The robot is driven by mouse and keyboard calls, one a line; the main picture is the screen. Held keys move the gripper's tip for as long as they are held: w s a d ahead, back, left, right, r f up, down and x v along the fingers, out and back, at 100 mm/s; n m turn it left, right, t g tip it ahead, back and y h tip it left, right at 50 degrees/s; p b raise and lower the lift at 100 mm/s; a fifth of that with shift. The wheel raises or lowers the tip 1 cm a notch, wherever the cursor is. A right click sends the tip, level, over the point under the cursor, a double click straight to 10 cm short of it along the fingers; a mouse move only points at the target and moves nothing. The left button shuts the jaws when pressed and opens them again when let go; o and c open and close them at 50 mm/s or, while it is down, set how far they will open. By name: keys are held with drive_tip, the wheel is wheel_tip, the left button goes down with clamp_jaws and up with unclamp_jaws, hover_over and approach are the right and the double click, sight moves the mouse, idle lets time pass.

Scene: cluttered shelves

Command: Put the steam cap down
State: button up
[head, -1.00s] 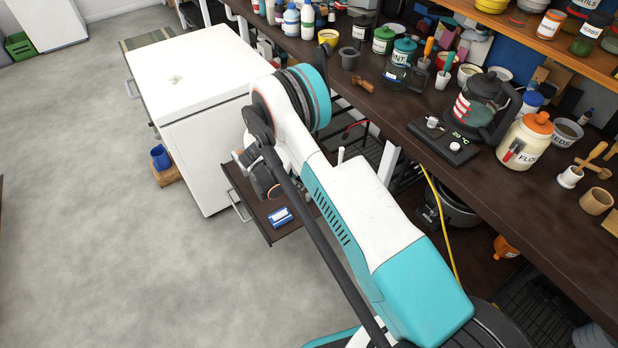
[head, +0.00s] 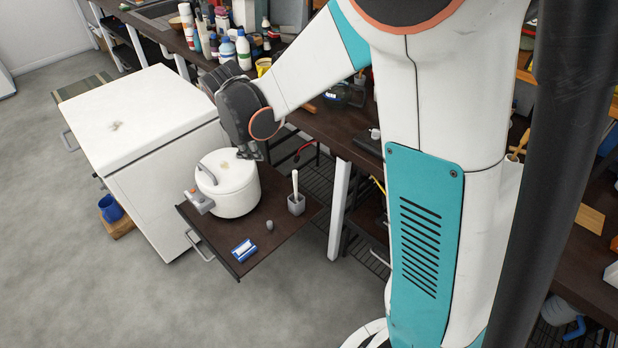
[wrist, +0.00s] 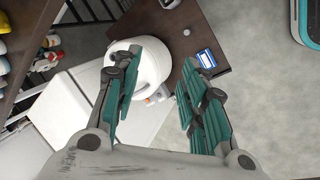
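A small grey piece (head: 269,225), which looks like the steam cap, rests on the dark pull-out board (head: 300,222). It also shows in the wrist view (wrist: 187,32). A white cooker (head: 236,190) with a lid and a curved handle stands beside it on the board. My gripper (head: 254,152) is at the cooker's upper right edge in the head view; I cannot tell whether it touches. In the wrist view my gripper's (wrist: 160,65) two teal fingers are spread wide, with nothing held between them. The cooker shows past the left finger.
A blue and white box (head: 243,250) lies at the board's front edge. A grey holder with a white-handled tool (head: 296,202) stands at the right. A white cabinet (head: 165,185) is at the left. A crowded workbench runs behind. The floor in front is clear.

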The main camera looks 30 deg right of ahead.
drive_tip(key=s+d+r+m+t+y, duration=0.2)
drive_tip(key=s+r+m, duration=0.4)
drive_tip(key=s+r, duration=0.55)
drive_tip(key=s+f+m+t, duration=0.1)
drive_tip(key=s+m, duration=0.4)
drive_tip(key=s, duration=0.9)
drive_tip(key=shift+s+d+m+y, duration=0.3)
drive_tip(key=shift+m, duration=0.1)
